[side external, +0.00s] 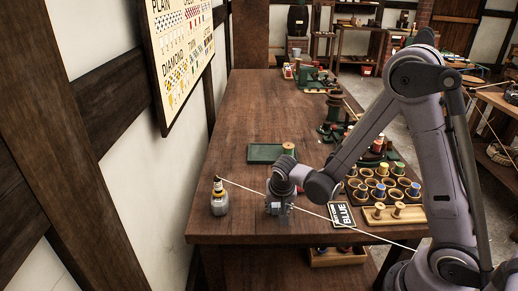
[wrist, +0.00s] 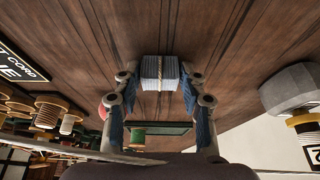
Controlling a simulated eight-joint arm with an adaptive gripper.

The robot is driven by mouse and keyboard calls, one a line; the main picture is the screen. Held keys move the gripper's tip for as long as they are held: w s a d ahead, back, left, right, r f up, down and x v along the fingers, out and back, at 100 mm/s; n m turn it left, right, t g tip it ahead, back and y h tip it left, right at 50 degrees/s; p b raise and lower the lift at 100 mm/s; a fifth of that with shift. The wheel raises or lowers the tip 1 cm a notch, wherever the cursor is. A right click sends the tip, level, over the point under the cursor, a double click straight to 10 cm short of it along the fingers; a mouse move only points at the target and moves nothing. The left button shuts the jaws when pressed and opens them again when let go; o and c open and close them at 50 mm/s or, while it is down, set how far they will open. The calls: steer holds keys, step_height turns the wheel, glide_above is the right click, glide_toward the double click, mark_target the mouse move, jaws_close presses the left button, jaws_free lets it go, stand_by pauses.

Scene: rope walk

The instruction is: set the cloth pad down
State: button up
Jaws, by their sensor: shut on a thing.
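The cloth pad (wrist: 152,68) is a pale, folded, layered bundle with a cord round its middle. In the wrist view it sits between the two fingertips of my gripper (wrist: 160,76), which is shut on it. In the side view my gripper (side external: 280,208) points down, low over the wooden table (side external: 240,120) near its front edge. The pad cannot be made out clearly there, and I cannot tell whether it touches the table.
A grey bottle-like weight (side external: 219,200) stands left of my gripper, with a pale cord stretching from it to the lower right. A green tray (side external: 262,153) with a spool lies behind. The left rear table is clear.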

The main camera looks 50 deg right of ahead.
steer(key=o, duration=0.9)
steer(key=shift+o, duration=0.2)
steer(key=v, duration=1.2)
steer(key=s+r+n+t+y, duration=0.3)
steer(key=s+r+n, duration=0.3)
steer(key=s+n, duration=0.3)
steer(key=shift+a+r+t, duration=0.25)
steer(key=shift+t, duration=0.25)
